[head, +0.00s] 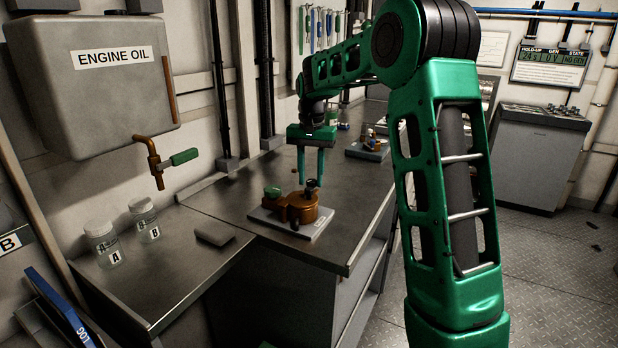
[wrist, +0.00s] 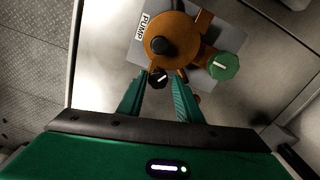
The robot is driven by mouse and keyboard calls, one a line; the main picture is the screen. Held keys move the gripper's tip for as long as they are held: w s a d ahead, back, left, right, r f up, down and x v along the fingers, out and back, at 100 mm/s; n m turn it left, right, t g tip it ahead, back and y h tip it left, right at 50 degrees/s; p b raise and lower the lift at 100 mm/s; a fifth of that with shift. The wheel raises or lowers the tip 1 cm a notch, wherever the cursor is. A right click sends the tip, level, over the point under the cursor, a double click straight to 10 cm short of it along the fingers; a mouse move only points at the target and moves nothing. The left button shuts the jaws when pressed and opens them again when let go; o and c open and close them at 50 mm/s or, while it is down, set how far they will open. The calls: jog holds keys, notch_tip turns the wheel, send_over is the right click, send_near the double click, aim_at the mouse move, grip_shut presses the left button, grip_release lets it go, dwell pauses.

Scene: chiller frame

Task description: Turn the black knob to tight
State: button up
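The orange pump (head: 302,209) stands on a grey base plate (head: 270,217) on the metal bench; its "PUMP" label shows in the wrist view, beside the pump body (wrist: 172,38). The black knob (wrist: 159,78) with a light pointer line sits at the pump's near edge in the wrist view. It also shows in the head view (head: 312,184). A green knob (wrist: 223,66) with a white line is on the pump's other side. My gripper (head: 312,180) points down over the black knob. In the wrist view its two green fingers (wrist: 160,88) are apart, on either side of the knob, with no clear contact.
Jars A (head: 104,246) and B (head: 145,222) stand on the lower bench at left, below the engine oil tank (head: 95,85) and its tap (head: 158,160). A flat grey block (head: 214,234) lies near the pump. Another small assembly (head: 368,148) stands farther back.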

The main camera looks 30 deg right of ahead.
aim_at(310, 180)
notch_tip(310, 180, up, 11)
jog(key=shift+f, duration=0.15)
dwell(0.4)
jog(key=s+d+f+n, duration=0.1)
jog(key=s+d+f, duration=0.1)
jog(key=s, duration=1)
jog(key=s+d+f, duration=0.2)
jog(key=s+f, duration=0.1)
jog(key=s, duration=0.9)
jog(key=s+a+f, duration=0.1)
jog(key=s+f, duration=0.4)
jog(key=s, duration=0.4)
jog(key=s+a+f+n, duration=0.1)
jog(key=s+f, duration=0.4)
jog(key=s, duration=0.4)
jog(key=shift+a, duration=0.35)
